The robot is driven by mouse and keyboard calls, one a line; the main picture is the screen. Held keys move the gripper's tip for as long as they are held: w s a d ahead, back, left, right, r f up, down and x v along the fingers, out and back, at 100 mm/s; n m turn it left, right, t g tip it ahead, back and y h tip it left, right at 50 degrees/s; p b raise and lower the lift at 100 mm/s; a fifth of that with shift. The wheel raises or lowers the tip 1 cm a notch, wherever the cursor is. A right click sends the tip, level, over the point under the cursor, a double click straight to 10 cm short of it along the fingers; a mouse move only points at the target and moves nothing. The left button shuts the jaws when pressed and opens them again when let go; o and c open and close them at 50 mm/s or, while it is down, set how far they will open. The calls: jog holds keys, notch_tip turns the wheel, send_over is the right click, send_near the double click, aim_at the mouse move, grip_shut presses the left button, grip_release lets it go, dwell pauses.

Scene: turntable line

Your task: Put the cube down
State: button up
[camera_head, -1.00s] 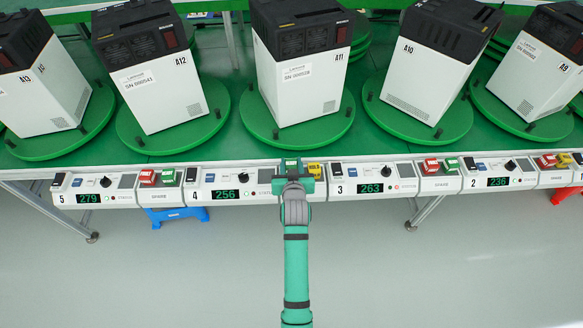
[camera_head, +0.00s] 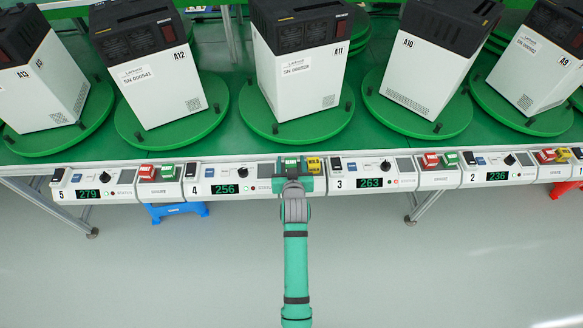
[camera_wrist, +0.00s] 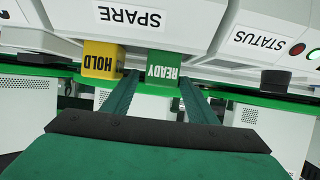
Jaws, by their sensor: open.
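A green cube marked READY (camera_wrist: 163,66) sits at the SPARE panel between stations 4 and 3. It also shows in the head view (camera_head: 290,165), partly covered by my gripper. My gripper (camera_wrist: 160,84) is open, with one finger on each side of the green cube; I cannot tell whether either finger touches it. In the head view my gripper (camera_head: 291,176) is at the front of the console strip. A yellow cube marked HOLD (camera_wrist: 101,60) stands right beside the green one, close to one finger; the head view shows it too (camera_head: 314,165).
The console strip has displays, knobs and switches on both sides, including station 4 (camera_head: 224,189) and station 3 (camera_head: 370,183). Other SPARE panels bear red and green cubes (camera_head: 145,172). Behind stand white-and-black machines (camera_head: 300,78) on green turntables (camera_head: 262,122). The floor in front is clear.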

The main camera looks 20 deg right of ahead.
jog(key=v, duration=1.2)
jog(key=s+a+f+n+t+y, duration=0.1)
jog(key=s+a+f, duration=0.1)
jog(key=s+a, duration=0.5)
jog(key=s+a+f+y, duration=0.1)
jog(key=s+a+f, duration=0.15)
jog(key=s, duration=0.75)
jog(key=s+a+r+n+y, duration=0.1)
jog(key=s+a+r, duration=0.2)
jog(key=s, duration=0.5)
jog(key=s+a+r+n+t, duration=0.1)
jog(key=s+a+r, duration=0.3)
jog(key=s, duration=0.5)
jog(key=shift+s+r+y, duration=0.25)
jog(key=shift+r+y, duration=0.15)
jog(key=shift+r, duration=0.45)
